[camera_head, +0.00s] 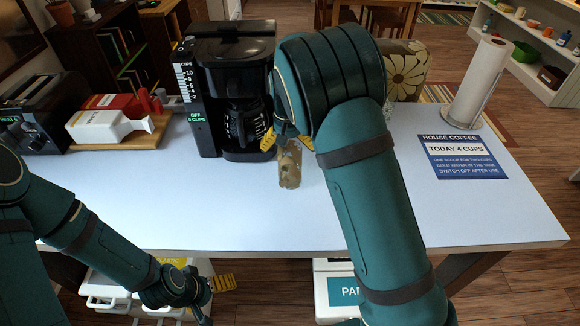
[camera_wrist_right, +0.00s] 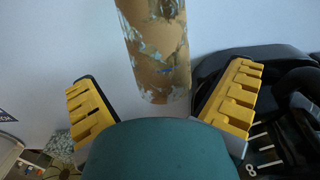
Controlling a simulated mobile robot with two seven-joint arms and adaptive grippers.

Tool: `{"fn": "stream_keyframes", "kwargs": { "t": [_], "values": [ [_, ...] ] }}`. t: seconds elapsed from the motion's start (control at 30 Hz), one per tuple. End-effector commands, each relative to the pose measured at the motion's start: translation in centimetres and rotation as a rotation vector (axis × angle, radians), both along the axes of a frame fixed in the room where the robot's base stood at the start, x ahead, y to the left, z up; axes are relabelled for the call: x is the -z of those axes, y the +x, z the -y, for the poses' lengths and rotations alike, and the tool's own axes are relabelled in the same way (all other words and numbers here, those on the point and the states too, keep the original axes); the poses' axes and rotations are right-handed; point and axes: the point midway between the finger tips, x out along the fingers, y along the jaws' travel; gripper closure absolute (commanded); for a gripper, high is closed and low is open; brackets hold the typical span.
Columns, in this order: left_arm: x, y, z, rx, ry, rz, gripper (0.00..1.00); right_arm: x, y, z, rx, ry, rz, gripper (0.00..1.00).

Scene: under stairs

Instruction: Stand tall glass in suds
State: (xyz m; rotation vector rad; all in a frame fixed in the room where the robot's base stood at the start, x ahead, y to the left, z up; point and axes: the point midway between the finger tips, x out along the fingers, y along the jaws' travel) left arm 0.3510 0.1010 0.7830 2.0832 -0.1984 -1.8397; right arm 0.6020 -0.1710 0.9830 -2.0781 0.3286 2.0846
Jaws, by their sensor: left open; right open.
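A tall cylinder with a patchy brown and pale surface, probably the tall glass (camera_head: 289,168), stands on the white table in front of the coffee maker. In the right wrist view the glass (camera_wrist_right: 160,60) shows between the two yellow fingers with clear space on both sides. My right gripper (camera_head: 287,141) is open around or just above it, partly hidden by its own arm. Its spread fingers also show in the right wrist view (camera_wrist_right: 163,95). My left gripper (camera_head: 212,296) is open and empty, low in front of the table's front edge. I see no suds.
The black coffee maker (camera_head: 232,80) stands close behind the glass. A toaster (camera_head: 40,112) and red and white containers (camera_head: 100,128) are at left. A paper towel roll (camera_head: 480,85) and a blue sign (camera_head: 461,157) are at right. White bins (camera_head: 105,290) sit below the table (camera_head: 160,205).

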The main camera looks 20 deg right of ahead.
Motion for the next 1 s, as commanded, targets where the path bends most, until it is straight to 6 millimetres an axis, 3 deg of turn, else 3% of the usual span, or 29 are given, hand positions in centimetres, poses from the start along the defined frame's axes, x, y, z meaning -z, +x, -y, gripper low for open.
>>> {"fn": "stream_keyframes", "kwargs": {
  "t": [0.33,0.6,0.63,0.83,1.0],
  "values": [
    [1.1,-0.3,0.1,0.006,-0.002,-0.007,0.08,4.5,-0.3,0.1,0.001,-0.001,-0.003,0.0],
    [1.1,-0.4,0.1,0.006,-0.002,-0.008,0.08,5.0,-0.3,0.1,0.001,0.0,-0.001,0.0],
    [1.1,-0.4,0.1,0.006,-0.002,-0.008,0.08,5.0,-0.3,0.1,0.0,0.0,-0.001,0.04],
    [1.1,-0.4,0.1,0.006,-0.002,-0.008,0.08,5.0,-0.3,0.1,0.0,0.0,-0.001,0.73],
    [1.1,-0.4,0.1,0.006,-0.002,-0.008,0.08,4.9,-0.3,0.1,0.0,0.0,0.0,0.73]
  ]
}}
